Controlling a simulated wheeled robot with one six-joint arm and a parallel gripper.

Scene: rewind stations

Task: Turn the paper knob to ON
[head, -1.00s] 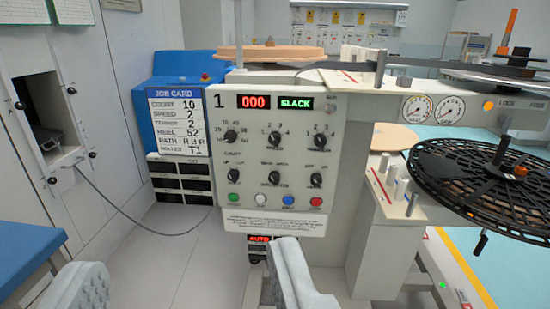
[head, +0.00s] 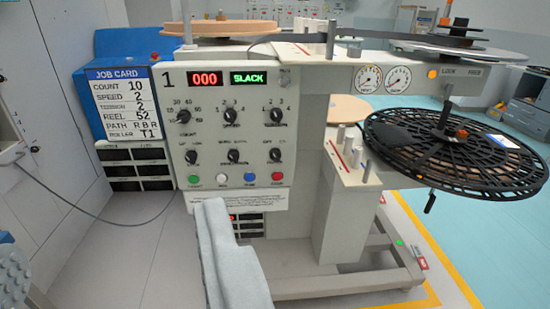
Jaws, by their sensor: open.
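The grey control panel (head: 225,110) of station 1 faces me, with two rows of black knobs. The lower right knob (head: 276,156) has OFF and what looks like ON above it. It is probably the paper knob, but its name is too small to read, and I cannot tell where its pointer stands. My gripper (head: 112,238) is open and empty. Its right finger is in front of and below the panel, overlapping its lower edge in the picture. Its left finger is at the lower left edge, partly out of view. Neither finger is at the knob.
Coloured buttons (head: 236,179) line the panel below the knobs. The displays read 000 and SLACK. A job card (head: 122,104) is at the panel's left. A black reel (head: 455,150) juts out at the right. A cable runs along the left. Floor (head: 150,255) shows between the fingers.

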